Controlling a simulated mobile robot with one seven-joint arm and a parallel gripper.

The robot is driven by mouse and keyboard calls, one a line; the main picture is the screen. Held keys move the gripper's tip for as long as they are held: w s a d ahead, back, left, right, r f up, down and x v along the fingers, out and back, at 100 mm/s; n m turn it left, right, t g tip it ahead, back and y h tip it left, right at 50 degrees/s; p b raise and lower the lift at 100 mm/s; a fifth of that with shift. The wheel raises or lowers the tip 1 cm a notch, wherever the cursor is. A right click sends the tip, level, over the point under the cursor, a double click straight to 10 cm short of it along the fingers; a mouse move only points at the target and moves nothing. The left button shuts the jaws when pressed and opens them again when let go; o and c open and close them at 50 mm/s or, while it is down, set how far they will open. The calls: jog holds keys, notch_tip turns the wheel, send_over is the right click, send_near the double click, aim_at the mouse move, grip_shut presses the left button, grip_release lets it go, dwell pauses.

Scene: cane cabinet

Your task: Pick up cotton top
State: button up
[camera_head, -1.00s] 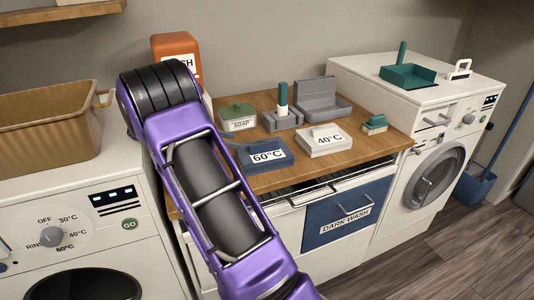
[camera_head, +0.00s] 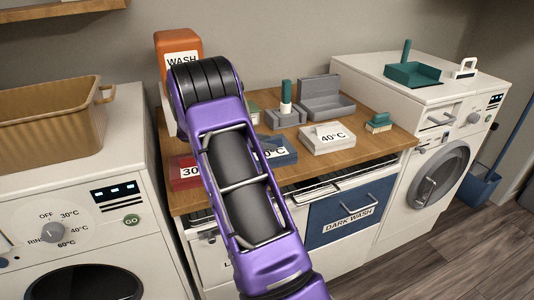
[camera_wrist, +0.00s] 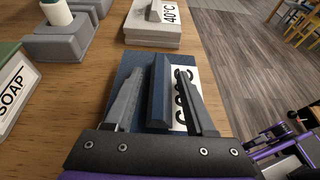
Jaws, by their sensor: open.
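A dark blue flat piece with a white temperature label lies on the wooden counter; it shows in the head view (camera_head: 281,152), partly behind my arm, and in the wrist view (camera_wrist: 126,68). A raised blue ridge (camera_wrist: 159,80) stands on it. I cannot tell for sure which thing is the cotton top; no label names it. My gripper (camera_wrist: 162,78) is open, with one finger on each side of the ridge. I cannot tell whether the fingers touch it. In the head view my arm hides the gripper.
A pale grey 40°C block (camera_head: 327,138) lies beside the blue piece. A red piece marked 30 (camera_head: 186,171) sits at the counter's left. Washing machines (camera_head: 69,200) flank the counter.

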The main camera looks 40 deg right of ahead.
aim_at(265, 141)
grip_shut()
dwell(0.4)
notch_tip(265, 141, up, 10)
jog(key=shift+r+p, duration=0.1)
jog(key=shift+p, duration=0.6)
